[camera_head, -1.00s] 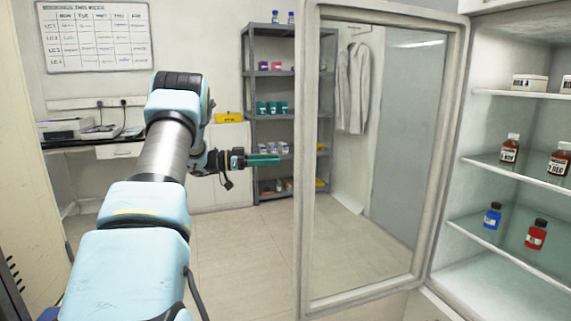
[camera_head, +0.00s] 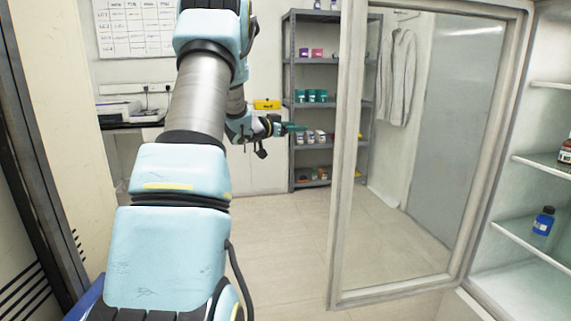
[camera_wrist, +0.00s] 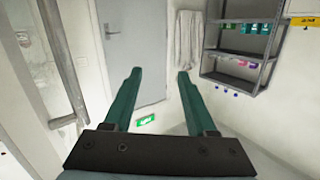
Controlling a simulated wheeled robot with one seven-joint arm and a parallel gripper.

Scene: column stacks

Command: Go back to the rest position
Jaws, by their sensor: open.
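My gripper (camera_head: 294,128) shows small in the head view, its green fingers pointing right in front of the grey shelf rack. In the wrist view its two green fingers (camera_wrist: 158,85) stand wide apart with nothing between them. My blue and silver arm reaches up and forward through the left middle of the head view. The gripper touches nothing that I can see.
A glass door (camera_head: 345,240) stands open to the right of my arm. Its cabinet holds a blue bottle (camera_head: 543,221). A grey rack (camera_head: 289,100) with several small containers stands behind. A lab coat (camera_head: 397,75) hangs on the wall. Floor (camera_head: 285,235) between is clear.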

